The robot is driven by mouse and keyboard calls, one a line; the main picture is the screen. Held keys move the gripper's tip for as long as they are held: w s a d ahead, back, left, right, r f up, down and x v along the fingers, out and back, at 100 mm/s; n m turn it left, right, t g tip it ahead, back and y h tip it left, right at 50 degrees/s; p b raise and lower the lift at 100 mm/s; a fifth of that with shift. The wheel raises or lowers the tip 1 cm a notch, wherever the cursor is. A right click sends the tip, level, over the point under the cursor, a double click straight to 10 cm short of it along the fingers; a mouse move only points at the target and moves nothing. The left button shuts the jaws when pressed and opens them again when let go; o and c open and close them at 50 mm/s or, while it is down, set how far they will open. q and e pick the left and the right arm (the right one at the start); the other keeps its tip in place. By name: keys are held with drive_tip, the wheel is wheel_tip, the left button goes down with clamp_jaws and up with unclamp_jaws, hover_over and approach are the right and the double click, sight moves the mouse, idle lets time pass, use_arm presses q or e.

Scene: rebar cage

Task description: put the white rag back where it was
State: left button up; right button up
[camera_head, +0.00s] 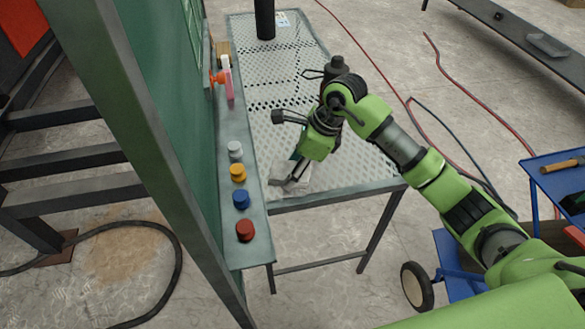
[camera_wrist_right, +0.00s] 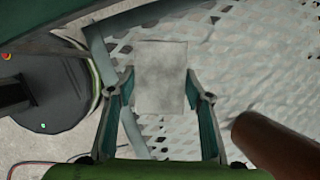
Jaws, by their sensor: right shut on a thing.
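The white rag (camera_wrist_right: 161,78) is a pale, flat rectangle between the two fingers of my right gripper (camera_wrist_right: 160,95) in the right wrist view. My right gripper (camera_head: 290,181) is shut on the rag, low over the near left part of the perforated metal table (camera_head: 345,172). In the head view the rag (camera_head: 303,178) shows only as a small pale patch by the fingers. Whether it touches the table top is hard to tell. My left gripper is not in view.
A narrow ledge along the green board (camera_head: 165,110) holds a spray bottle (camera_head: 227,80) and white, yellow, blue (camera_head: 241,199) and red caps (camera_head: 245,231). A dark cylinder (camera_head: 264,18) stands at the table's far end. A brown cylinder (camera_wrist_right: 275,145) is close to the gripper's right in the wrist view.

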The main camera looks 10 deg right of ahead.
drive_tip(key=shift+f, duration=0.1)
drive_tip(key=o, duration=1)
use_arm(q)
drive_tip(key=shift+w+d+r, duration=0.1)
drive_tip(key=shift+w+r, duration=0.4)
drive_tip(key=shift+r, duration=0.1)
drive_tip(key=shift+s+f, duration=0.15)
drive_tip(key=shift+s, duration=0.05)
use_arm(e)
drive_tip(key=shift+r, duration=0.2)
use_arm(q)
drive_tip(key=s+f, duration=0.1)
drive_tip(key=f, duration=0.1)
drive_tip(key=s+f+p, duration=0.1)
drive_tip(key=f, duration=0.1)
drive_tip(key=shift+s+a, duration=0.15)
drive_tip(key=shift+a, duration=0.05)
use_arm(e)
drive_tip(key=v, duration=1.2)
